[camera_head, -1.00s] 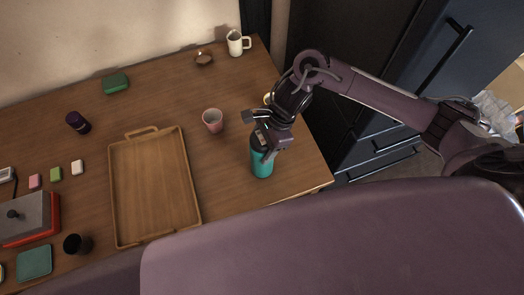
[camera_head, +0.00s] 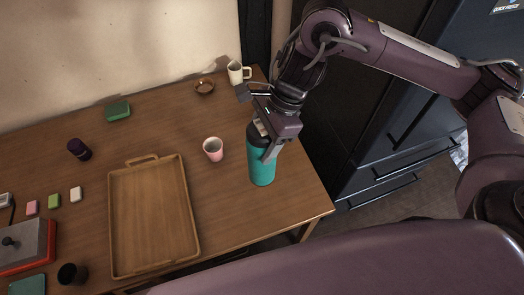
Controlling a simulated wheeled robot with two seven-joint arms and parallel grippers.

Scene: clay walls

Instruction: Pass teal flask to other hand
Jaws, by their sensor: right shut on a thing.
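The teal flask (camera_head: 262,171) has a teal body and a dark top, and it is upright near the right end of the wooden table. My right gripper (camera_head: 266,140) comes down from above and is shut on the flask around its dark upper part. The gripper hides part of the flask's top. I cannot tell for sure whether the flask's base touches the table. My left gripper is not in view.
A wooden tray (camera_head: 113,222) lies left of the flask, with a pink cup (camera_head: 213,149) between them. A white mug (camera_head: 236,72) and brown bowl (camera_head: 204,87) stand at the back. A dark cabinet (camera_head: 372,120) is on the right.

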